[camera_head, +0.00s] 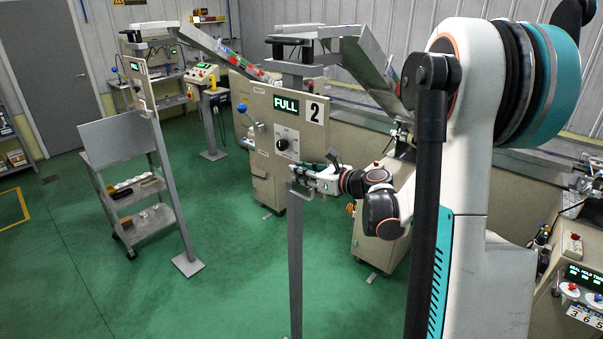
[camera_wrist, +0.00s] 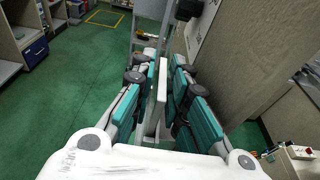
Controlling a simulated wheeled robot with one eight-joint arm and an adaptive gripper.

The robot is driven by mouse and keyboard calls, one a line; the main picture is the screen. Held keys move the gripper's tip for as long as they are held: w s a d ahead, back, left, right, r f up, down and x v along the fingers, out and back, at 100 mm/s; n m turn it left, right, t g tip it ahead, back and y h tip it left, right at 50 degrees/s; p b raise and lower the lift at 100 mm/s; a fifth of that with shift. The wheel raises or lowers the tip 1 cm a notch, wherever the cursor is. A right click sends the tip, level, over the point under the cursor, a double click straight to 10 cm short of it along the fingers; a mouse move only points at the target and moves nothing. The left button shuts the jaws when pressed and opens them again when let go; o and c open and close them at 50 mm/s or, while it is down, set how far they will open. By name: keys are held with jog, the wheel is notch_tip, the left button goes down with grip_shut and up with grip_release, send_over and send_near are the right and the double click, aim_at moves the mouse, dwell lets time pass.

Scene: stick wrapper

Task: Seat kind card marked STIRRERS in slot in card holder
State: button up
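My gripper (camera_head: 312,176) is at the top of the front grey post (camera_head: 295,255), before the machine marked 2. In the wrist view its two teal-padded fingers (camera_wrist: 164,78) lie close together, with a thin pale strip between them. The strip is seen edge-on; I cannot tell whether it is a card or part of the holder, nor whether both pads touch it. A small dark tilted piece (camera_head: 333,157) shows just above the gripper in the head view. No STIRRERS lettering is readable, and the card holder's slot cannot be made out.
The machine (camera_head: 262,143) with a FULL sign (camera_head: 286,106) stands close behind the gripper. A second grey post (camera_head: 168,185) and a trolley (camera_head: 140,192) with bins stand at left. Open green floor (camera_head: 110,290) lies in front and to the left.

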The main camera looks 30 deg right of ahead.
jog(key=shift+r, duration=0.15)
jog(key=shift+s+d+r, duration=0.1)
jog(key=shift+s+d, duration=0.05)
jog(key=shift+s, duration=0.1)
jog(key=v, duration=1.1)
jog(key=shift+s, duration=0.2)
